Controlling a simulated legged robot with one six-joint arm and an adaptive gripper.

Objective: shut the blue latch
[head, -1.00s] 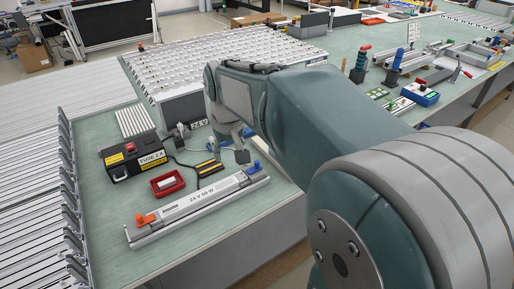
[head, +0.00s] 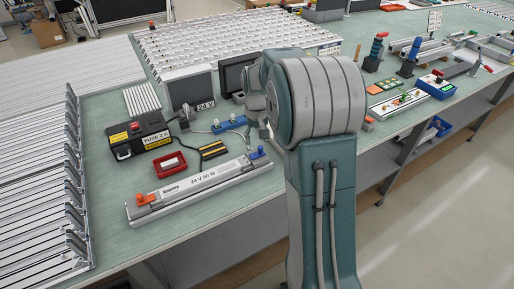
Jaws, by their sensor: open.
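The blue latch (head: 258,153) sits at the right end of a long grey bar (head: 201,184) marked 24 V 50 W. It looks like a small blue piece standing up from the bar; I cannot tell its exact position. An orange latch (head: 143,199) is at the bar's left end. My gripper (head: 264,133) is open, small in the picture and partly hidden by my own arm. It appears just behind and above the blue latch, and I cannot tell whether it touches it. No held object shows.
Behind the bar are a red tray (head: 170,165), a black fuse box (head: 137,138), a black-and-yellow piece (head: 213,150) and a blue holder (head: 230,124). A ribbed rack (head: 62,200) borders the left. The green bench top in front of the bar is clear.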

